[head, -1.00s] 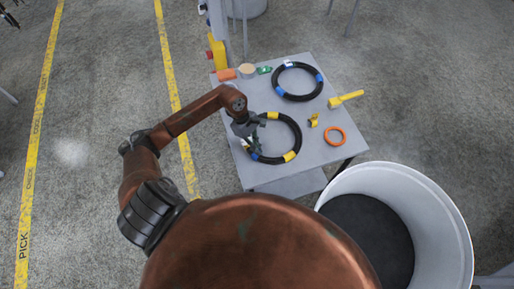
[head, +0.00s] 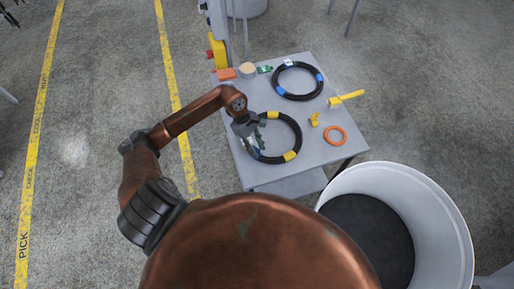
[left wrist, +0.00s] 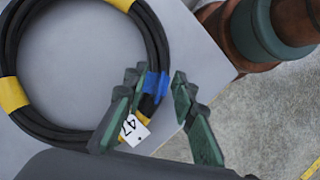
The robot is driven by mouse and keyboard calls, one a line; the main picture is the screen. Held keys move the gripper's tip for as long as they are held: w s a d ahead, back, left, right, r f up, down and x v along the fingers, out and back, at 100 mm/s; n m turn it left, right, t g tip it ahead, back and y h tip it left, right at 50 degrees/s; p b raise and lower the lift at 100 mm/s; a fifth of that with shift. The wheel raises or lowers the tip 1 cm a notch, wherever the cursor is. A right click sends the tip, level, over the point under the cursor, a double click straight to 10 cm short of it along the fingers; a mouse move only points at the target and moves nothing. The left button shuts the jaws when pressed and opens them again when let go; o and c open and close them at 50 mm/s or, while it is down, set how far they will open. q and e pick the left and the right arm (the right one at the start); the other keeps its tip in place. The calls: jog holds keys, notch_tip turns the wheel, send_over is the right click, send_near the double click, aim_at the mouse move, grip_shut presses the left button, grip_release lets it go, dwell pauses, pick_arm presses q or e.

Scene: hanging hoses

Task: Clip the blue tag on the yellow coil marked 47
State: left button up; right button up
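The black coil with yellow bands (head: 297,128) lies on the grey table, below and left of the other coil. In the left wrist view this coil (left wrist: 9,94) carries a white label marked 47 (left wrist: 133,130). The blue tag (left wrist: 156,84) sits on the coil's hose beside a yellow band, close to the label. My left gripper (left wrist: 160,77) is open, its green-grey fingers on either side of the blue tag with a gap to the right finger. In the head view the left gripper (head: 257,140) covers the coil's left side. My right gripper is not in view.
A black coil with blue bands (head: 318,75) lies at the back of the table (head: 310,175). An orange ring (head: 334,135), a yellow flashlight-like tool (head: 347,98), a small yellow piece and small items lie around. A white bin (head: 448,215) stands in front on the right.

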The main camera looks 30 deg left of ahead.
pick_arm(q)
jog(key=v, duration=1.2)
jog(key=shift+d, duration=0.15)
